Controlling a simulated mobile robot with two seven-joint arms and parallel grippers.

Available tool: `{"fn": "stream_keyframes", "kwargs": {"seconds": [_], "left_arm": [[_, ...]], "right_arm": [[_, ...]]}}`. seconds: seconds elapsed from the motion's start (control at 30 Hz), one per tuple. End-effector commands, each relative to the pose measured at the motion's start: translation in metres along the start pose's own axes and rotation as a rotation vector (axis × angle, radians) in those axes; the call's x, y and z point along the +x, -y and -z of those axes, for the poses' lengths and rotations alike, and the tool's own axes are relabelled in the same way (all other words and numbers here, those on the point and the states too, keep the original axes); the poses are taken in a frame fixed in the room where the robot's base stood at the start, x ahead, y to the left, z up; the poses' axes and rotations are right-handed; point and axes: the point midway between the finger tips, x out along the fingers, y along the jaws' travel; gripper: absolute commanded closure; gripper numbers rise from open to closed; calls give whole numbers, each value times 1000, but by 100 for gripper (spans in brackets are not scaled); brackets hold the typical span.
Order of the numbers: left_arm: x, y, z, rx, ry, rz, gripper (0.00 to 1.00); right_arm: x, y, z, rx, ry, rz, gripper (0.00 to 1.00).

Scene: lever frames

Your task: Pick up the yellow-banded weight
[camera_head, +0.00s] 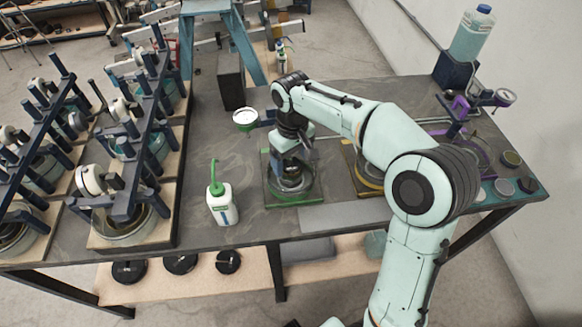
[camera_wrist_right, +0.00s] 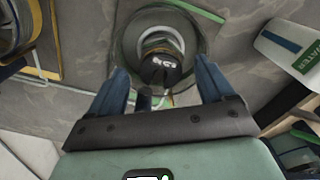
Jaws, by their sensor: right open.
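My right gripper (camera_head: 291,160) points down over the green-edged station (camera_head: 296,199) in the middle of the table. In the right wrist view, the gripper (camera_wrist_right: 160,75) is open, its blue fingers apart. A dark round piece with white marks (camera_wrist_right: 163,68) shows between and beyond the fingertips, inside a round grey dish (camera_wrist_right: 125,42). I cannot make out a yellow band on it, nor whether the fingers touch it. Several small round discs (camera_head: 504,187) lie at the table's right end; no yellow band is clear there. My left gripper is not in view.
A white bottle with a green spout (camera_head: 222,204) stands left of the station. A yellow-ringed station (camera_head: 370,176) is partly behind my right arm. Racks of blue levers (camera_head: 140,130) fill the left side. A clear bottle (camera_head: 470,35) stands at the back right.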

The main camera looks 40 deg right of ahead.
Motion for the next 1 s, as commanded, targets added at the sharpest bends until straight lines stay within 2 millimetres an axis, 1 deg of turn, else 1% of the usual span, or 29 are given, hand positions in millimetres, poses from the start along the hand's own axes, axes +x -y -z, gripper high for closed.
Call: {"fn": "stream_keyframes", "kwargs": {"seconds": [0.03,0.1,0.33,0.37,0.4,0.47,0.5,0.57,0.6,0.87,1.0], "left_arm": [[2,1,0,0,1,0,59],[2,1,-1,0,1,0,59],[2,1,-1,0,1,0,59],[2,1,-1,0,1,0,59],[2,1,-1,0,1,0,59],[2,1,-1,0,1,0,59],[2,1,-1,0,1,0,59],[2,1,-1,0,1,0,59],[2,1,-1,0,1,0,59],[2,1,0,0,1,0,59],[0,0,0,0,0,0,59]], "right_arm": [[8,0,-1,0,4,0,18],[12,0,0,0,1,0,18],[13,0,0,0,-1,0,18],[13,0,0,0,-1,0,22],[13,0,0,0,-1,0,35],[13,0,0,0,-1,0,54],[13,0,0,0,-1,0,67],[13,0,0,0,-1,0,87],[12,0,0,0,-2,0,89],[11,0,0,0,-3,0,88],[2,0,1,-1,-3,0,88]]}}
